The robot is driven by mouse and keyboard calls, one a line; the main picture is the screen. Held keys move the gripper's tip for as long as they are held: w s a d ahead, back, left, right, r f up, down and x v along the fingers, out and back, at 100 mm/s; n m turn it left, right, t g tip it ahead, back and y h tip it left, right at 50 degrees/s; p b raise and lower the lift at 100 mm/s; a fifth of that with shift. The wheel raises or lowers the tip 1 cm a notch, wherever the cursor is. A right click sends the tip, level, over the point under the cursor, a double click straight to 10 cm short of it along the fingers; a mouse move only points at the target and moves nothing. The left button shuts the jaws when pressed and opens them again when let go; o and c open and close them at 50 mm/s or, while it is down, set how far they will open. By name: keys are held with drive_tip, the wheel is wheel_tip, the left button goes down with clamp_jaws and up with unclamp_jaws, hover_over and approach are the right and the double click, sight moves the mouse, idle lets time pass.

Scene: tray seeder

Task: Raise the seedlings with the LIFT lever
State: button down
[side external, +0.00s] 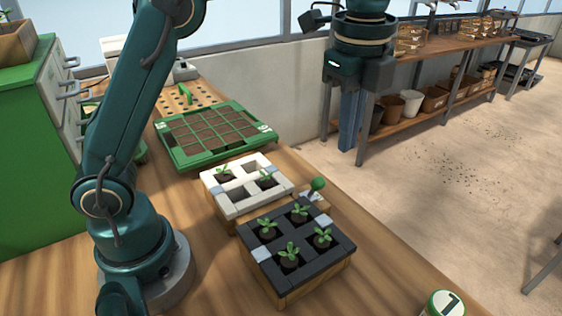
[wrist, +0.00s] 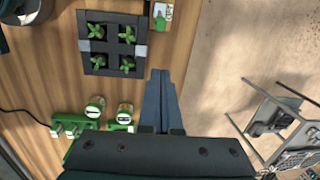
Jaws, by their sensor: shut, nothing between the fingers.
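In the side view a black tray (side external: 290,280) on a wooden base holds several green seedlings in square pockets. A lever (side external: 317,185) with a green knob stands at the tray's far right corner beside a small pale label. My gripper (side external: 346,148) hangs fingers down, raised and apart from the lever. In the wrist view its blue fingers (wrist: 161,74) are together and empty, pointing toward the lever side.
A white tray (side external: 228,214) with two visible seedlings adjoins the black one. A green gridded tray (side external: 175,160) lies behind it. A can marked 1 (side external: 445,304) is at the front right; green-and-white items (wrist: 95,107) show below the black tray. The bench edge runs close right of the lever.

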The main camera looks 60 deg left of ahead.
sight(314, 189)
drive_tip(key=f, duration=0.1)
drive_tip(key=d+f, duration=0.1)
drive_tip(key=f+g, duration=0.1)
drive_tip(key=shift+w+d+f, duration=0.3)
drive_tip(key=shift+f, duration=0.1)
drive_tip(key=f, duration=0.6)
drive_tip(key=a+f, duration=0.1)
drive_tip(key=f, duration=0.2)
drive_tip(key=shift+f, duration=0.4)
drive_tip(key=shift+a+r, duration=0.3)
drive_tip(key=shift+a, duration=0.3)
drive_tip(key=shift+a+r, duration=0.25)
drive_tip(key=shift+a, duration=0.35)
drive_tip(key=shift+a+r, duration=0.3)
drive_tip(key=shift+a, duration=0.3)
drive_tip(key=shift+a+r, duration=0.1)
drive_tip(key=shift+a+h, duration=0.15)
drive_tip(key=shift+h, duration=0.15)
